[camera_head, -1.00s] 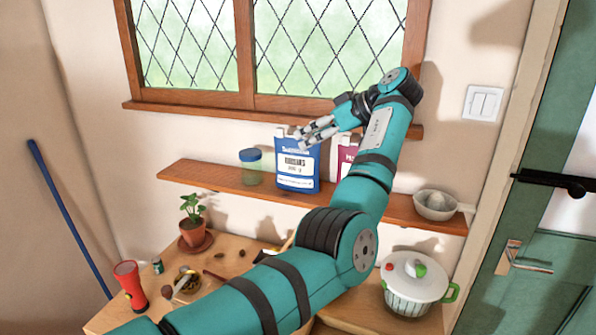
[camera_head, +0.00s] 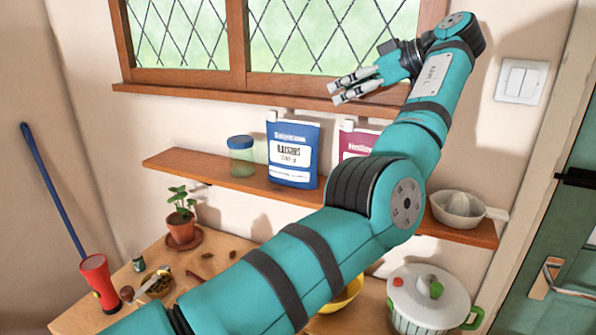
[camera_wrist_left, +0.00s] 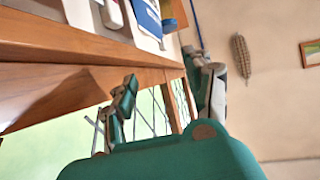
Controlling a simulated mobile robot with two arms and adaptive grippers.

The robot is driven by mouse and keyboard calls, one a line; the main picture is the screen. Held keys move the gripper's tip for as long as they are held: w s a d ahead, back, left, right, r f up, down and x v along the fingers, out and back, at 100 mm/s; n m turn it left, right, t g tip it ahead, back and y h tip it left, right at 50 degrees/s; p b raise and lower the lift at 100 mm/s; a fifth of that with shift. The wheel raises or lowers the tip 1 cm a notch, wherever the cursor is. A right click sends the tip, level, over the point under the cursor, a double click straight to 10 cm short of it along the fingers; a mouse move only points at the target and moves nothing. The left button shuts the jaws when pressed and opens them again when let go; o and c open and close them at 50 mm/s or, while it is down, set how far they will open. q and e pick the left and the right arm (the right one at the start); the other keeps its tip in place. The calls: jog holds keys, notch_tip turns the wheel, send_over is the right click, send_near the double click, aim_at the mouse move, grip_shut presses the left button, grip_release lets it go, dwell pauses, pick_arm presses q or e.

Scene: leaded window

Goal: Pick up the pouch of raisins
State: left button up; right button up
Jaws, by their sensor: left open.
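A blue pouch (camera_head: 292,150) with a white label stands upright on the wooden wall shelf. A magenta pouch (camera_head: 356,139) stands to its right, partly hidden by my arm. The small print is blurred, so I cannot tell for sure which one holds raisins. My left gripper (camera_head: 336,91) is open and empty, in front of the window sill, above and right of the blue pouch and apart from it. In the left wrist view the open fingers (camera_wrist_left: 160,70) show with nothing between them, and part of the blue pouch (camera_wrist_left: 148,17) shows at the top. My right gripper is not in view.
On the shelf (camera_head: 225,178), a blue-lidded jar (camera_head: 241,158) stands left of the blue pouch and a citrus juicer (camera_head: 458,206) sits at the right end. Below are a potted plant (camera_head: 181,208), a red torch (camera_head: 99,282) and a lidded pot (camera_head: 430,298). The window sill (camera_head: 200,95) juts out above the shelf.

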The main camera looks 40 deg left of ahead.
pick_arm(q)
notch_tip(320, 180, down, 3)
jog(key=w+a, duration=0.2)
jog(key=p, duration=0.1)
send_near(292, 121)
jog(key=x, duration=0.5)
jog(key=shift+w+a, duration=0.15)
jog(key=shift+w, duration=0.25)
jog(key=p+x, duration=0.1)
jog(key=x, duration=0.1)
jog(key=p+x, duration=0.1)
jog(key=x, duration=0.1)
jog(key=shift+s+a+f+p, duration=0.15)
jog(key=shift+s+a+p, duration=0.15)
jog(key=shift+s, duration=0.15)
jog(key=shift+a+f, duration=0.3)
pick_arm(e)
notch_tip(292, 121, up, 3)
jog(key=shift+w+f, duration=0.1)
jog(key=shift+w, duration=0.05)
pick_arm(q)
jog(key=shift+d, duration=0.15)
jog(key=shift+c, duration=0.2)
jog(key=shift+r, duration=0.1)
jog(key=shift+c, duration=1.1)
grip_shut()
